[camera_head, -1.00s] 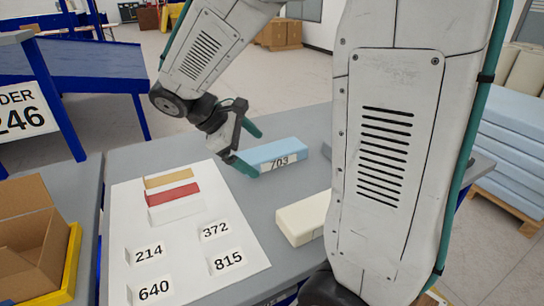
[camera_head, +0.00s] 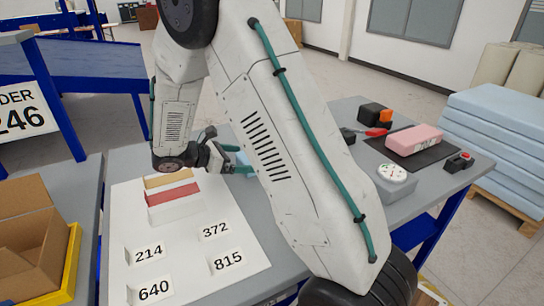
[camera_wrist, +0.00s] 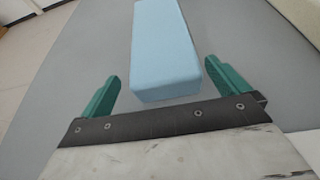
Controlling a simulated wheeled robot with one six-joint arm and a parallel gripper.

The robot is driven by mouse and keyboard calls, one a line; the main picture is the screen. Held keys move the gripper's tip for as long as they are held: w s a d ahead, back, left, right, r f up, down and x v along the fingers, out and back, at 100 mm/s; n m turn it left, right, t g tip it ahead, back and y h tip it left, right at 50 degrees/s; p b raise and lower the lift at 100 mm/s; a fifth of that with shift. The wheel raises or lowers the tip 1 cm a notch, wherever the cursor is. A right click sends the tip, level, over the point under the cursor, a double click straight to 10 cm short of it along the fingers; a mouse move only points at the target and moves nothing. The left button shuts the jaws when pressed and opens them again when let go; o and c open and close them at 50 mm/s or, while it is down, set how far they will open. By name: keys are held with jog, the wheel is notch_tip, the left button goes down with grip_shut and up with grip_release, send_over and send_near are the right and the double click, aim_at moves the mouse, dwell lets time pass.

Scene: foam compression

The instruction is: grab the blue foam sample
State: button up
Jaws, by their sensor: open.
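The blue foam sample (camera_wrist: 163,50) lies on the grey table in the wrist view, its near end between and just ahead of my gripper's two green fingers. My gripper (camera_wrist: 160,88) is open, with a gap on each side of the block, the right finger closer to it. In the head view my gripper (camera_head: 246,164) is low over the table, and only a small part of the blue foam (camera_head: 243,157) shows behind the fingers. My arm hides the rest of it.
A pink block (camera_head: 414,138) on a dark mat, a round white dial device (camera_head: 391,172) and a small red-buttoned box (camera_head: 459,162) are at the right. A cardboard box (camera_head: 30,240) stands at the left.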

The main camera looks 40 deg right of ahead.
jog(key=x, duration=0.4)
jog(key=shift+s+d+f, duration=0.25)
jog(key=shift+s+f, duration=0.05)
jog(key=c, duration=0.9)
